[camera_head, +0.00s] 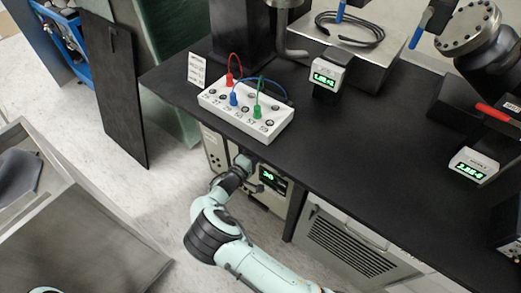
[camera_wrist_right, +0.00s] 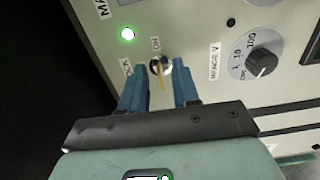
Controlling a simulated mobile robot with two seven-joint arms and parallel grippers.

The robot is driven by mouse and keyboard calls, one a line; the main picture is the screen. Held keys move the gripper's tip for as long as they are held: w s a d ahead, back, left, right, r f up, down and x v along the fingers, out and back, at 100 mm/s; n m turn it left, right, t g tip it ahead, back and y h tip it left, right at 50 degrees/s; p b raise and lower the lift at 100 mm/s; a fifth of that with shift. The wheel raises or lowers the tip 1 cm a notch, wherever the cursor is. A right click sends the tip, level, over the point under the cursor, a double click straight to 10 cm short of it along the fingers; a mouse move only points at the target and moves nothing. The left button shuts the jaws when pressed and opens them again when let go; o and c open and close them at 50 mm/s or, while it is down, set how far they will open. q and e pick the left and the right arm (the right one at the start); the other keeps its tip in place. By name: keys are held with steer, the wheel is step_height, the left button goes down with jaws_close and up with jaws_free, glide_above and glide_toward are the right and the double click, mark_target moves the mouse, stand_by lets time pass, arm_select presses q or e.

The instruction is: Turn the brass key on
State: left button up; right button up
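The brass key (camera_wrist_right: 161,78) sits in a round metal key switch on a pale instrument panel (camera_wrist_right: 205,25) in the right wrist view. An ON label (camera_wrist_right: 155,44) is just above the switch, and a partly hidden label is to its left. My right gripper (camera_wrist_right: 160,84) is open, with one blue finger on each side of the key and a visible gap on both sides. In the head view, my right gripper (camera_head: 243,164) is at the front of the rack unit below the bench edge; the key is hidden there. My left gripper is not in view.
A green lamp (camera_wrist_right: 127,34) is lit on the panel, and a range knob (camera_wrist_right: 263,63) is to the right. Above, the black bench (camera_head: 340,150) overhangs the unit and carries a white socket box (camera_head: 215,98) with coloured plugs. A grey cart (camera_head: 85,240) stands at left.

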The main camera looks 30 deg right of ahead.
steer(key=v, duration=1.3)
steer(key=shift+a+p, duration=0.15)
steer(key=shift+p, duration=0.25)
